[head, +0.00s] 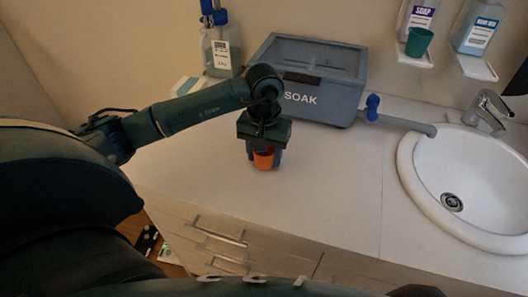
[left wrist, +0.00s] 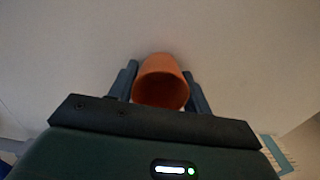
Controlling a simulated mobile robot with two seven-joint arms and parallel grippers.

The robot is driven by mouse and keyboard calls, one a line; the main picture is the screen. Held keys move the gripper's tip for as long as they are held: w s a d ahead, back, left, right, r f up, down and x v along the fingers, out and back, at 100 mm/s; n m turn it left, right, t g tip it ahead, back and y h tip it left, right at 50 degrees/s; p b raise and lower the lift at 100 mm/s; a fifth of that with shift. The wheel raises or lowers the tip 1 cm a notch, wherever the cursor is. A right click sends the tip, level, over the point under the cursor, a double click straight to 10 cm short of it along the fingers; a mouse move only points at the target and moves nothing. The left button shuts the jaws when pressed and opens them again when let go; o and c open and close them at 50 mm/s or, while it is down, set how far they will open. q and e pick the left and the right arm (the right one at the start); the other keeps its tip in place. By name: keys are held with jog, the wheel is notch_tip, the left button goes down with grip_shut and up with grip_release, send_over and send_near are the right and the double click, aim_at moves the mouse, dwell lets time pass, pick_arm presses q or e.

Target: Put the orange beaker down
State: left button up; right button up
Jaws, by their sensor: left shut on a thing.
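The orange beaker (head: 264,160) is between the fingers of my left gripper (head: 264,156), over the white counter (head: 330,190) in front of the grey tub. In the left wrist view the beaker (left wrist: 161,84) sits between both dark fingers of the left gripper (left wrist: 160,90), with its round mouth facing the camera. The left gripper is shut on it. I cannot tell whether the beaker's base touches the counter. My right gripper is not in view.
A grey lidded tub marked SOAK (head: 315,98) stands behind, its blue tap and pipe (head: 400,122) reaching the white sink (head: 465,180) at right. A pump bottle (head: 220,50) stands back left. A green beaker (head: 418,42) stands on a wall shelf. The counter right of my gripper is clear.

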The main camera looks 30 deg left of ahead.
pick_arm(q)
jog(key=shift+f+b, duration=0.25)
jog(key=shift+b, duration=0.05)
jog(key=o, duration=1)
jog(key=shift+r, duration=0.1)
jog(key=shift+c, duration=0.2)
